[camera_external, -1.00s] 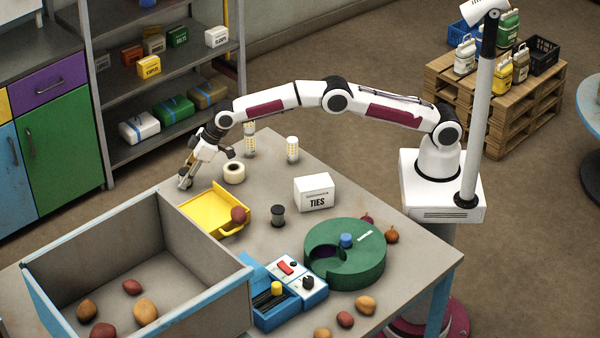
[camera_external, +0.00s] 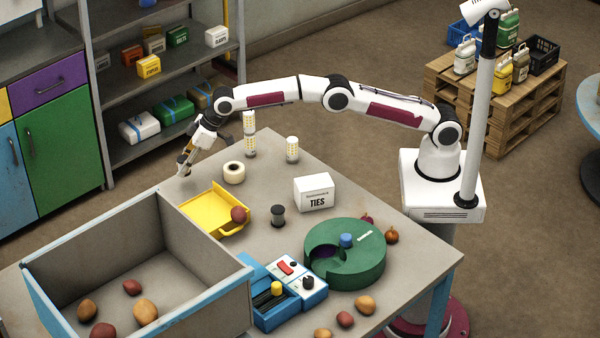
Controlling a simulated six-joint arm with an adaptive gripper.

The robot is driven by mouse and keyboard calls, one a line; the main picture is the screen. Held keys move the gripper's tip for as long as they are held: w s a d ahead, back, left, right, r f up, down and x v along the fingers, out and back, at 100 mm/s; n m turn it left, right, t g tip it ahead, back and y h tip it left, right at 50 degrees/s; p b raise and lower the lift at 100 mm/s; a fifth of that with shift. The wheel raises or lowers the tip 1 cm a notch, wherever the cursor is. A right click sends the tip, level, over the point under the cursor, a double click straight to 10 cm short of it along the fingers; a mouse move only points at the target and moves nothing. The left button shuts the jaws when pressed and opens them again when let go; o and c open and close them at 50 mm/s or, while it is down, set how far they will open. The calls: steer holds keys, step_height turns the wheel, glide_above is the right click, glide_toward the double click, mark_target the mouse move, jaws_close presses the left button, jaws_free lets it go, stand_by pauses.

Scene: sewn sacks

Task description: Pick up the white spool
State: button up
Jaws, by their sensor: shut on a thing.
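My gripper (camera_external: 184,170) is at the table's far left edge, beyond the yellow tray. The spool is mostly hidden by the fingers and hard to make out at this size. The gripper points down and seems a little above the table top. A cream roll with a hole (camera_external: 234,173) stands to the right of the gripper, apart from it. A black spool (camera_external: 278,216) stands upright near the table's middle.
A yellow tray (camera_external: 205,213) with a red potato (camera_external: 239,214) lies just in front of the gripper. A large grey bin (camera_external: 195,240) fills the near left.

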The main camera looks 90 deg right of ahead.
steer(key=shift+r, duration=1)
steer(key=shift+s, duration=0.15)
steer(key=shift+s, duration=0.2)
steer(key=shift+s+d, duration=0.1)
steer(key=shift+s+d, duration=0.55)
steer(key=shift+s, duration=2.25)
steer(key=shift+s+d, duration=0.55)
steer(key=shift+s, duration=2.25)
steer(key=shift+s+d, duration=0.55)
steer(key=shift+s, duration=2.25)
